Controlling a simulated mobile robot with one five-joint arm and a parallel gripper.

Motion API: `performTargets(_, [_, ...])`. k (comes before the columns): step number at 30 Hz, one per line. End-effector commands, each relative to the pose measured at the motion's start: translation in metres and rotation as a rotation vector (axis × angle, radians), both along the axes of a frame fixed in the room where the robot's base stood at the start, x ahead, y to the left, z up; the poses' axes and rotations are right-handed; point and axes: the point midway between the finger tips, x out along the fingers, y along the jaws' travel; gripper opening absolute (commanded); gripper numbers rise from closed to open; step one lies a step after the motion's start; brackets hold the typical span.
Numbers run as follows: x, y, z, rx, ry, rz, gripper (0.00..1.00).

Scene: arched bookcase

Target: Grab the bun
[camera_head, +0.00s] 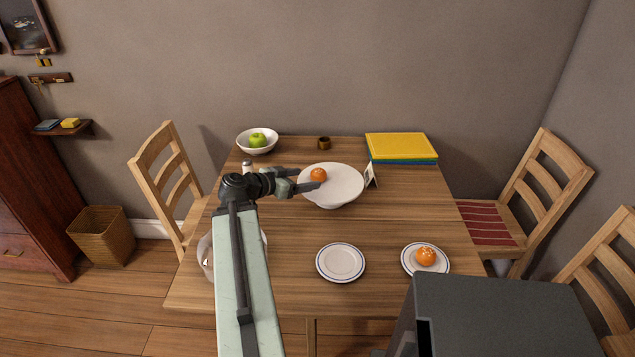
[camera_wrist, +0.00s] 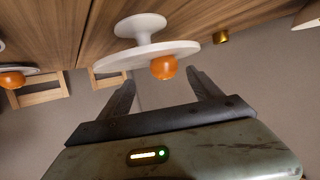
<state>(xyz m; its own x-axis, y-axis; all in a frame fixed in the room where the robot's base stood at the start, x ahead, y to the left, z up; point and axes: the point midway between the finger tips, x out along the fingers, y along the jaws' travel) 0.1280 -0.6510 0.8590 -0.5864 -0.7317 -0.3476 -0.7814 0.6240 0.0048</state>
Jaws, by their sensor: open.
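An orange-brown round piece, seemingly a bun (camera_head: 318,174), sits near the left rim of a white pedestal stand (camera_head: 345,184). A similar round piece with pale specks (camera_head: 425,256) lies on a small blue-rimmed plate (camera_head: 409,267) at the front right; which one is the bun I cannot tell for sure. My gripper (camera_head: 308,179) is open and empty at the stand's left edge, fingers pointing right. In the wrist view, which is upside down, the round piece (camera_wrist: 163,67) shows between and just beyond my fingertips (camera_wrist: 161,78); contact is not visible.
An empty plate (camera_head: 341,263) lies at the table's front middle. A bowl with a green apple (camera_head: 257,140), a small brown cup (camera_head: 324,143) and yellow and blue boards (camera_head: 401,148) stand at the back. A small card (camera_head: 371,174) stands right of the stand. Chairs flank the table.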

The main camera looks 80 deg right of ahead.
Motion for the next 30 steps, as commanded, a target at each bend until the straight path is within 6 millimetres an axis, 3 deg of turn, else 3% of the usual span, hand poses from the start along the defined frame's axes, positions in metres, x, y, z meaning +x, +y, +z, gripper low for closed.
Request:
performTargets(13, [-0.017, -0.023, -0.008, -0.005, 0.0, 0.009, 0.74])
performTargets(21, [-0.037, -0.06, -0.021, -0.007, -0.001, 0.009, 0.74])
performTargets(28, [-0.04, -0.062, -0.02, -0.007, -0.001, 0.01, 0.74])
performTargets(30, [-0.04, -0.062, -0.02, -0.007, -0.001, 0.01, 0.54])
